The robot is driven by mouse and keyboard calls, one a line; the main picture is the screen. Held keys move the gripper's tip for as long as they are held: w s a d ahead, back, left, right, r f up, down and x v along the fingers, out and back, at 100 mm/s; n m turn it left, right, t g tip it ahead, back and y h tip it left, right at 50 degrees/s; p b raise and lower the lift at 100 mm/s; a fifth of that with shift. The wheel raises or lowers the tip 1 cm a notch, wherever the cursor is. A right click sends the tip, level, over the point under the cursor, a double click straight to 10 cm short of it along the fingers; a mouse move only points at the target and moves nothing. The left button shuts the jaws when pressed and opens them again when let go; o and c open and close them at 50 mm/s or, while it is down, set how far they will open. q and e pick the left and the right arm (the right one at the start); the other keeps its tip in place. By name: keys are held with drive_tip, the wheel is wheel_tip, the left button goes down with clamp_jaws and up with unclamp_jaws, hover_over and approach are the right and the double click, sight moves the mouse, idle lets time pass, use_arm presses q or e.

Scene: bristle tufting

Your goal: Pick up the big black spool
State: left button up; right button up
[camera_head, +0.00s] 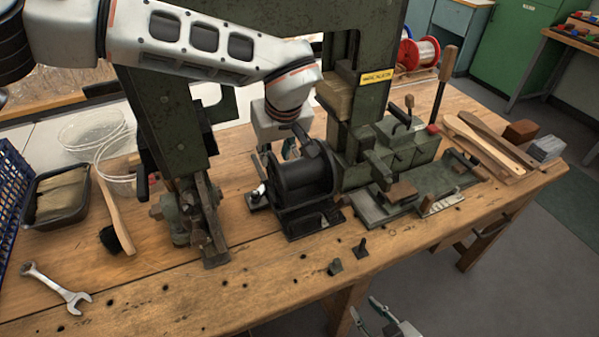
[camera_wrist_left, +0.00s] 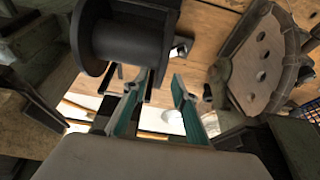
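The big black spool (camera_head: 305,174) sits in a dark holder on the wooden bench, in the middle of the head view. It also shows at the top of the left wrist view (camera_wrist_left: 128,38), with its wide flange toward the left. My left gripper (camera_head: 290,149) is just behind the spool and partly hidden by it. In the left wrist view its two green-lined fingers (camera_wrist_left: 161,88) are apart with nothing between them, below the spool. My right gripper (camera_head: 372,313) is at the bottom edge of the head view, off the bench front, its fingers apart and empty.
A green machine frame (camera_head: 178,125) stands left of the spool, and a green vise-like fixture (camera_head: 400,150) stands right. A wrench (camera_head: 58,288), a brush (camera_head: 115,215) and a dark tray (camera_head: 62,192) lie at left. The front bench strip is mostly clear.

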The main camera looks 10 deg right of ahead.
use_arm(q)
drive_tip(key=shift+w+f, duration=0.15)
drive_tip(key=shift+f, duration=0.35)
clamp_jaws()
drive_tip(key=shift+w+r, duration=0.1)
drive_tip(key=shift+r, duration=0.1)
drive_tip(key=shift+r, duration=0.25)
wheel_tip(320, 180, up, 6)
drive_tip(key=shift+r, duration=0.25)
drive_tip(key=s+a+b, duration=0.1)
drive_tip(key=s, duration=0.9)
drive_tip(key=s+a, duration=0.2)
drive_tip(key=s, duration=0.7)
drive_tip(key=shift+s+a+f+b, duration=0.15)
drive_tip(key=shift+s+a+b, duration=0.1)
drive_tip(key=shift+s+b, duration=0.15)
